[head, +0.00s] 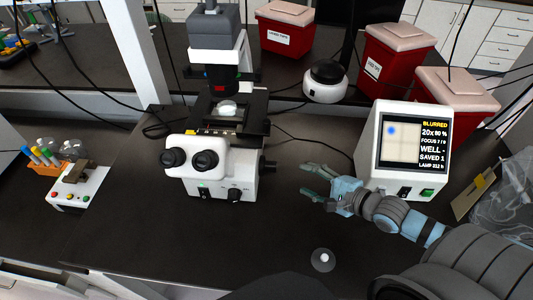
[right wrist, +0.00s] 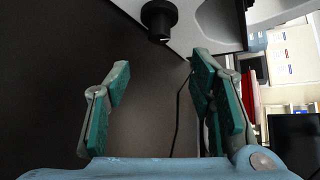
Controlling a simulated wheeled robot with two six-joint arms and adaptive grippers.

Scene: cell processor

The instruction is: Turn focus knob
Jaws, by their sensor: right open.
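The white microscope (head: 218,180) stands in the middle of the bench in the head view. A black knob (head: 269,167) sticks out of its right side, and a dark round knob (head: 235,195) is on its front. In the right wrist view a black knob (right wrist: 160,17) on a pale body shows at the top, beyond my fingertips. My right gripper (head: 306,180) is open and empty, to the right of the side knob and apart from it. Its two green-padded fingers (right wrist: 161,66) are spread in the wrist view. My left gripper is not in view.
A monitor (head: 405,148) behind my right gripper reads BLURRED, 20x and what looks like FOCUS 7/9. Red bins (head: 398,62) stand at the back right. A small device with coloured buttons (head: 78,190) is at left. A white round item (head: 323,260) lies in front.

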